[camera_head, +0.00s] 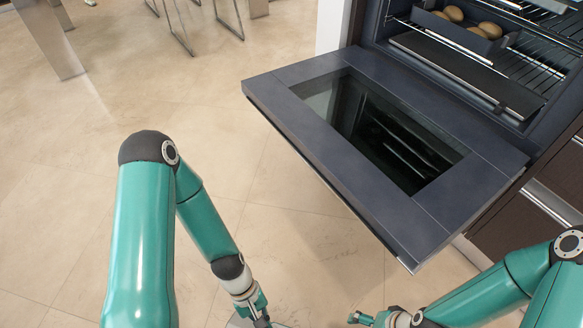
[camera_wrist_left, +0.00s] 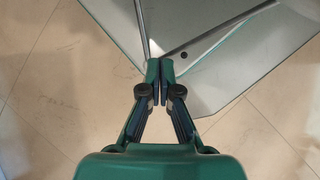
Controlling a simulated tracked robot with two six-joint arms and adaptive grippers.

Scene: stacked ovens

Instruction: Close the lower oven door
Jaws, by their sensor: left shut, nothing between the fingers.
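The lower oven door (camera_head: 335,155) is hinged down and open. It lies about flat in front of the oven cavity (camera_head: 520,65), with its dark glass facing up. My left gripper (camera_head: 262,318) is at the bottom of the head view, apart from the door, left of and below its front corner. In the left wrist view, my left gripper (camera_wrist_left: 160,68) has its fingertips together with nothing between them. My right gripper (camera_head: 358,319) is at the bottom edge of the head view, below the door's front corner. It is partly cut off, and its finger opening is unclear.
A tray with several round brown buns (camera_head: 470,22) sits inside the oven on a rack. Dark drawers with a metal handle (camera_head: 550,203) are below right. Chair legs (camera_head: 178,25) and a table leg (camera_head: 50,38) stand at the back left. The tiled floor left of the door is clear.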

